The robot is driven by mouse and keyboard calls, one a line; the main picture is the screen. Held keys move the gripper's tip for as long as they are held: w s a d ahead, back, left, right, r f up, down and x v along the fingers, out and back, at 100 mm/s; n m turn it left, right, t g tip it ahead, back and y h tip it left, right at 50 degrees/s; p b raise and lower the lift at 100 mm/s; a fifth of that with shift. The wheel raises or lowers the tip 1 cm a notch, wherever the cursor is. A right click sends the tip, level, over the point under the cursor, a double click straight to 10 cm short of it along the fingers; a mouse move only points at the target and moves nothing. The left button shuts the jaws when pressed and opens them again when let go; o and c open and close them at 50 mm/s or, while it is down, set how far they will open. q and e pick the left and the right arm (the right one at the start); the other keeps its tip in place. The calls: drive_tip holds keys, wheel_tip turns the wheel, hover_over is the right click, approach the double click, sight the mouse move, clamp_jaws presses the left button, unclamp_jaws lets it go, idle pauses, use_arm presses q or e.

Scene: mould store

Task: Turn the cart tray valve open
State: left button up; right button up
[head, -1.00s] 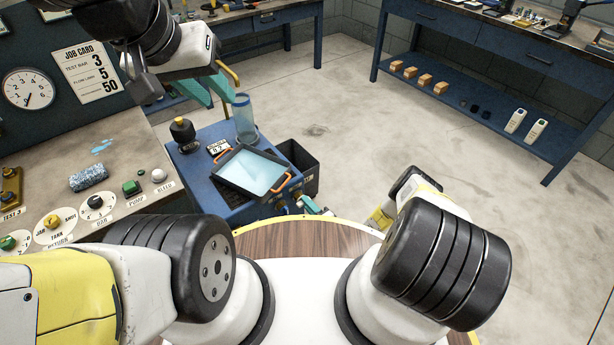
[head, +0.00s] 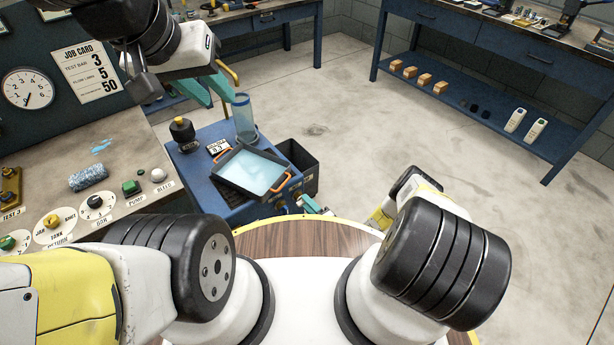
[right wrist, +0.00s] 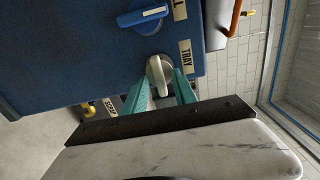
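In the right wrist view the tray valve (right wrist: 159,74) is a silver knob with a grip bar on the blue cart face, beside the label TRAY (right wrist: 186,53). The bar points down and slightly right in that picture. My right gripper (right wrist: 162,80) has its teal fingers on either side of the bar and looks shut on it; the exact contact is hard to see. In the head view only a bit of this gripper (head: 311,204) shows beside the cart (head: 212,181). My left gripper (head: 212,92) is open and empty above the cart. The tray (head: 252,172) holds pale liquid.
A blue lever valve (right wrist: 143,16) sits above the tray valve in the right wrist view. A clear cylinder (head: 244,119) and a small display (head: 218,147) stand on the cart. A dark bin (head: 298,165) is beside it. The bench with knobs (head: 97,203) is left; floor is clear right.

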drive_tip(key=v, duration=0.7)
drive_tip(key=shift+s+d, duration=0.2)
drive_tip(key=shift+s, duration=0.1)
